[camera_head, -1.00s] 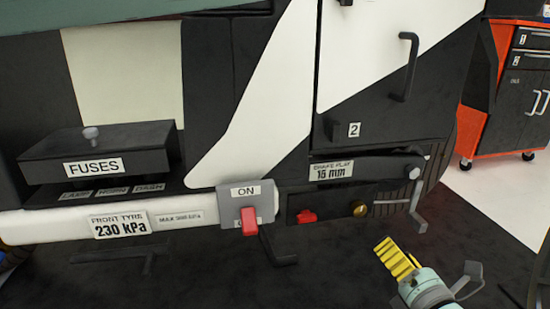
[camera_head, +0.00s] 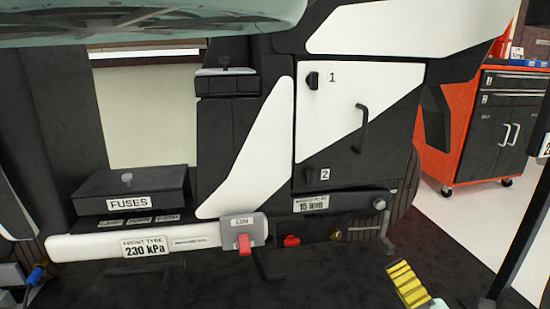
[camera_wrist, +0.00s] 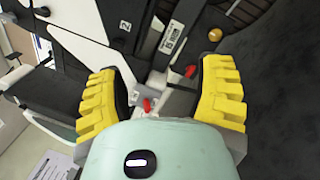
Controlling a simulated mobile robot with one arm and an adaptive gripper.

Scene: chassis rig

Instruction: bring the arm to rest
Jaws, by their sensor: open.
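My gripper (camera_wrist: 165,95) is open and empty in the wrist view, its two yellow ribbed fingers spread wide apart with the chassis rig beyond them. In the head view one yellow finger of my gripper (camera_head: 408,284) shows at the lower right, in front of the rig and apart from it. The rest of the gripper is cut off by the bottom edge. The rig's grey switch box (camera_head: 240,232) with a red rocker shows between the fingers in the wrist view.
The rig carries a fuse box (camera_head: 131,190), a door handle (camera_head: 361,128), a red knob (camera_head: 291,240), a brass knob (camera_head: 336,235) and a crank (camera_head: 386,230). An orange tool cabinet (camera_head: 457,150) stands at the right. Dark mat lies clear before the rig.

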